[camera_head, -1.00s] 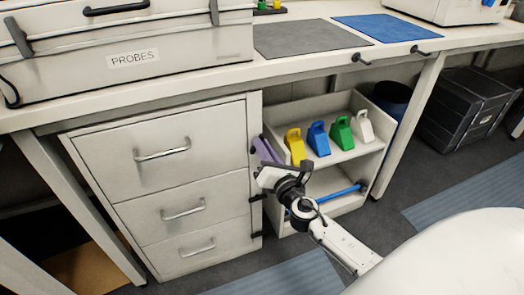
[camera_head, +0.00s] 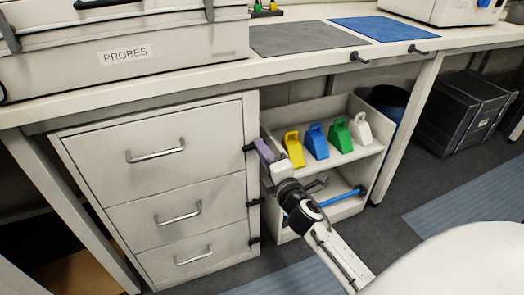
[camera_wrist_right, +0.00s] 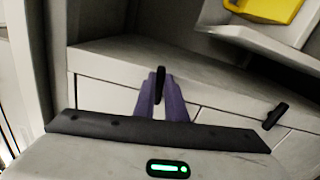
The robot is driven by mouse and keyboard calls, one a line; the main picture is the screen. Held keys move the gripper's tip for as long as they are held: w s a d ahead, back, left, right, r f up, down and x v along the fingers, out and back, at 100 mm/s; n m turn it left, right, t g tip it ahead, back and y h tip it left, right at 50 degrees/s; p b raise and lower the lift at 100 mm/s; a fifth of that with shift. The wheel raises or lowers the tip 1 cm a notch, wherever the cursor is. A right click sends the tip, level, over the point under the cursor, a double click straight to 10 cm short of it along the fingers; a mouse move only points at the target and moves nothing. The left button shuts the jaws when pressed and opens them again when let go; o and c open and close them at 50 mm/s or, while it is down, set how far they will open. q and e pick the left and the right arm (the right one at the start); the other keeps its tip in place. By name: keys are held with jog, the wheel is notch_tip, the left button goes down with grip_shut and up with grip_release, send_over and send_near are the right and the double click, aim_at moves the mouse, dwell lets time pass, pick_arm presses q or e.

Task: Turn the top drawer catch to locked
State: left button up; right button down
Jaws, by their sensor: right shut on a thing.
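The drawer cabinet (camera_head: 112,140) has three drawers, all closed. The black top drawer catch (camera_head: 249,147) is at the cabinet's upper right edge, beside the top drawer (camera_head: 195,125). My right gripper (camera_head: 262,150) is at this catch, its purple fingers shut on it. In the right wrist view, the catch (camera_wrist_right: 159,84) stands upright in the picture between the purple fingers of the right gripper (camera_wrist_right: 160,98); the fingers partly hide it. I cannot tell from its angle whether it is locked. My left gripper is not in view.
Two more black catches, a middle one (camera_head: 255,202) and a lower one (camera_head: 254,240), sit on the same edge. Right of the cabinet is an open shelf (camera_head: 350,155) with yellow, blue, green and white scoop-like items. The desk (camera_head: 290,68) runs above.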

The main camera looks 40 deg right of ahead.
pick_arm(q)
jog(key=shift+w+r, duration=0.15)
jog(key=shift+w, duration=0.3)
pick_arm(e)
jog(key=shift+f+m, duration=0.15)
jog(key=shift+m, duration=0.65)
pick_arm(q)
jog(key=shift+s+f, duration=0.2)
pick_arm(e)
jog(key=c, duration=1.8)
grip_release()
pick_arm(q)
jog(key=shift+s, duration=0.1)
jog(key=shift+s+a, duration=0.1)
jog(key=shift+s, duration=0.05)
pick_arm(e)
jog(key=v, duration=1)
jog(key=shift+s, duration=0.2)
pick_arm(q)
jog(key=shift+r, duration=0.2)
